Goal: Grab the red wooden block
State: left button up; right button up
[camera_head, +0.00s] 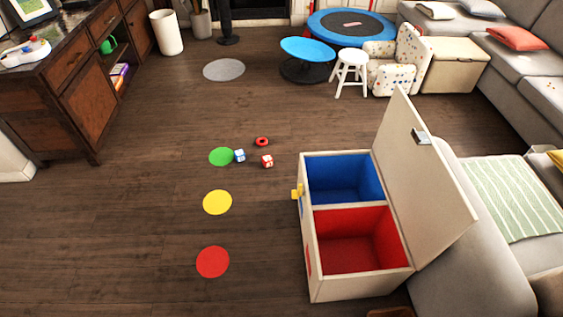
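A small red block (267,161) with white markings lies on the dark wooden floor near the middle of the head view. A similar blue block (240,155) lies a little to its left, apart from it, by the right edge of a green floor disc (220,157). A red ring (262,141) lies just behind the red block. Neither of my grippers shows in the head view. The block's material cannot be told at this size.
An open toy chest (309,240) with blue and red compartments stands right of the blocks, its lid (428,185) raised. Yellow (217,202) and red (213,262) discs lie in front. A wooden cabinet (95,105) stands left, a grey sofa (470,250) right. Floor around the blocks is mostly clear.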

aim_at(267, 161)
jog(key=i+j+z, duration=0.85)
jog(key=k, duration=0.1)
